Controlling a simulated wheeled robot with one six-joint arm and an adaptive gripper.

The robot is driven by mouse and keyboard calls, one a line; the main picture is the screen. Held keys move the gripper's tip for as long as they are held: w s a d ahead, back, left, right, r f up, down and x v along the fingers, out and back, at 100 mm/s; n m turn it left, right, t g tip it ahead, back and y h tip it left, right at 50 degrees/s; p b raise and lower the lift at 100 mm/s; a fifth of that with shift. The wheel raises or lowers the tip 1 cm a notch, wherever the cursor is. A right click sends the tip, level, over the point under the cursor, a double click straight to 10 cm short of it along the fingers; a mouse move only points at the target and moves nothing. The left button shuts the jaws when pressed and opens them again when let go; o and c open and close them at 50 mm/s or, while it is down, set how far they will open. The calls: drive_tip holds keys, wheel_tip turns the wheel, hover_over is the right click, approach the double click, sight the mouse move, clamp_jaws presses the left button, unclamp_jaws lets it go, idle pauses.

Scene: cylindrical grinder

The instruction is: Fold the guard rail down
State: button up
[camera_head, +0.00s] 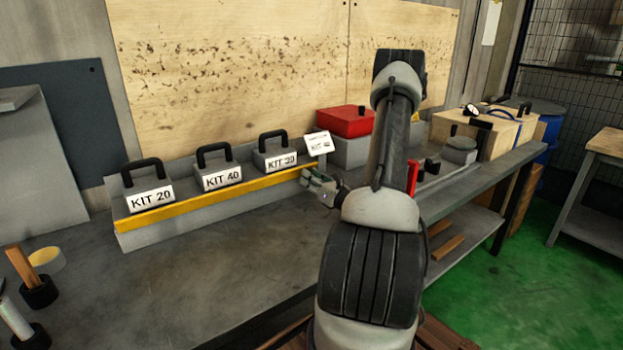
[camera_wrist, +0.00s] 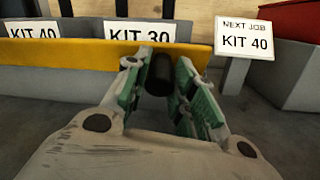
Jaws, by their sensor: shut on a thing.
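The yellow guard rail (camera_head: 215,201) runs upright along the front edge of the grey kit rack (camera_head: 190,222). It also shows in the wrist view (camera_wrist: 62,56), where it covers the lower part of the kits. My gripper (camera_head: 318,180) is at the rail's right end. In the wrist view, my gripper (camera_wrist: 160,78) is shut on a short dark cylindrical knob (camera_wrist: 160,72) in front of the rail. Where the knob joins the rail is hidden. Kit 20 (camera_head: 150,195), Kit 40 (camera_head: 221,175) and Kit 30 (camera_head: 280,160) stand behind the rail.
A "NEXT JOB KIT 40" sign (camera_wrist: 245,39) stands just right of my gripper. A red box (camera_head: 345,121) sits farther right. A wooden crate (camera_head: 485,130) is at the bench's right end. The bench top (camera_head: 215,268) in front of the rack is clear.

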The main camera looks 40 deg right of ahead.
drive_tip(key=shift+f+t, duration=0.1)
drive_tip(key=shift+t, duration=0.2)
drive_tip(key=o, duration=1)
wheel_tip(320, 180, up, 10)
